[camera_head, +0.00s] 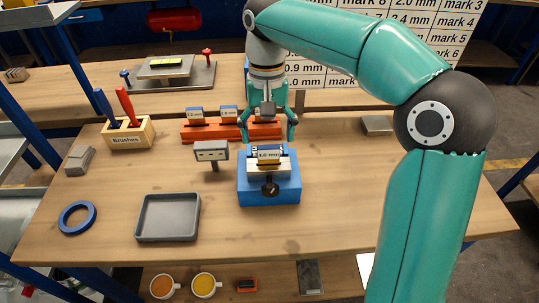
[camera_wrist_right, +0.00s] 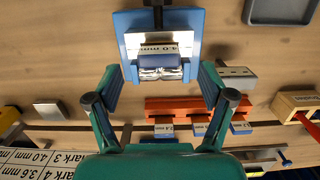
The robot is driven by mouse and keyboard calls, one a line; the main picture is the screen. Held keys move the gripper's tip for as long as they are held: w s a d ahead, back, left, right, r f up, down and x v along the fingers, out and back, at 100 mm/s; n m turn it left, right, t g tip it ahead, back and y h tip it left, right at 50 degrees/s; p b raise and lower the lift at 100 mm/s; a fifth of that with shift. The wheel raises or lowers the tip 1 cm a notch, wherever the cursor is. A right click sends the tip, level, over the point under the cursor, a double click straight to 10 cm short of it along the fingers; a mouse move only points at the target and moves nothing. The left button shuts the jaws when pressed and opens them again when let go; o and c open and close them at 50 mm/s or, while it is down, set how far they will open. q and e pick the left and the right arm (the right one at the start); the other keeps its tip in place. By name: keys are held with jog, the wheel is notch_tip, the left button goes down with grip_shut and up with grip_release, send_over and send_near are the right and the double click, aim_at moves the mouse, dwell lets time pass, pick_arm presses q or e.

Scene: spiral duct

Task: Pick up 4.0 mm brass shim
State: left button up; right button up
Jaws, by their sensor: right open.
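The piece labelled 4.0 mm (camera_head: 268,155) sits at the top of a blue fixture (camera_head: 255,192) with a black knob, in the middle of the table. In the right wrist view its white label (camera_wrist_right: 158,49) reads upside down, beside a blue and silvery part. I cannot make out how much brass shows. My right gripper (camera_head: 268,132) is just behind the fixture, pointing down with its fingers apart. In the right wrist view the open gripper (camera_wrist_right: 160,85) has nothing between its fingers, and the labelled piece lies just beyond the fingertips. My left gripper is not in view.
An orange rack (camera_head: 202,133) with several labelled pieces stands behind the fixture. A small grey display (camera_head: 211,152) stands to the fixture's left, with a grey tray (camera_head: 168,217) in front.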

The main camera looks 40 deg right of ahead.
aim_at(269, 147)
jog(key=f, duration=0.4)
jog(key=shift+s+a, duration=0.1)
jog(key=shift+s, duration=0.25)
jog(key=c, duration=1.3)
jog(key=shift+r, duration=0.1)
